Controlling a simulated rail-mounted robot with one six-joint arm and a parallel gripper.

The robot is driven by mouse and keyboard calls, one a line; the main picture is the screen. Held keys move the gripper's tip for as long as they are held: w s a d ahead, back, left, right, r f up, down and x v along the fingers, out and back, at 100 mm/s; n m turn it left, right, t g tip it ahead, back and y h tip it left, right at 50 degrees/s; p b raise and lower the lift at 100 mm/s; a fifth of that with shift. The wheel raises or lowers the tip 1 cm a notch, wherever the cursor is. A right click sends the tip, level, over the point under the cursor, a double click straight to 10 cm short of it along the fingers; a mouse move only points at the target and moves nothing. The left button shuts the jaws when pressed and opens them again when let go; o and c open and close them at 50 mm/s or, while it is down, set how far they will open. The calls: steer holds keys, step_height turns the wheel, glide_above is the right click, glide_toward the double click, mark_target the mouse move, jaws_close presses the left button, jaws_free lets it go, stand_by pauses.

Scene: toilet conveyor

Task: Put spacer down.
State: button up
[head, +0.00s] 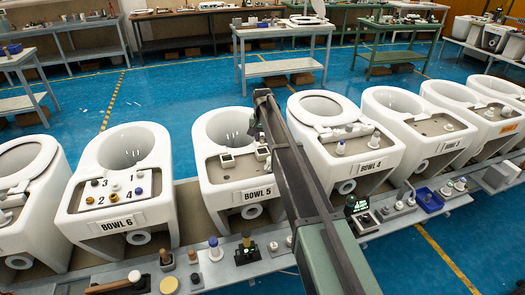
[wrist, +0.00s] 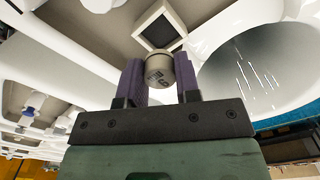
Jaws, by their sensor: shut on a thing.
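In the wrist view my gripper (wrist: 158,78) has two purple fingers shut on the spacer (wrist: 157,66), a short grey cylinder with dark markings on its side. A white square frame with a dark centre (wrist: 160,27) lies just beyond the spacer; I cannot tell whether they touch. In the head view my arm reaches over the right side of the bowl marked BOWL 5 (head: 256,195). The spacer and fingertips cannot be made out there.
The bowl opening (wrist: 245,75) is to the right in the wrist view. BOWL 6 (head: 112,224) stands to the left and BOWL 4 (head: 371,166) to the right. A front ledge holds tools, knobs and a blue tray (head: 429,200).

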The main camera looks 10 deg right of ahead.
mark_target(263, 153)
steer(key=shift+f+b, duration=1.45)
steer(key=shift+f, duration=0.75)
steer(key=o, duration=0.9)
step_height(263, 153, up, 14)
steer(key=p, duration=1.3)
steer(key=shift+f+p, duration=0.15)
steer(key=shift+p, duration=0.15)
steer(key=shift+s+f, duration=0.2)
steer(key=shift+s, duration=0.15)
steer(key=shift+s+f+n+b, duration=0.4)
steer(key=shift+s+n, duration=0.35)
steer(key=shift+s, duration=6.15)
steer(key=shift+s+f+n+b, duration=0.4)
steer(key=shift+s+n, duration=0.4)
steer(key=shift+s, duration=6.05)
steer(key=shift+s+f+n+b, duration=0.4)
steer(key=shift+s+n, duration=0.35)
steer(key=shift+s, duration=6.15)
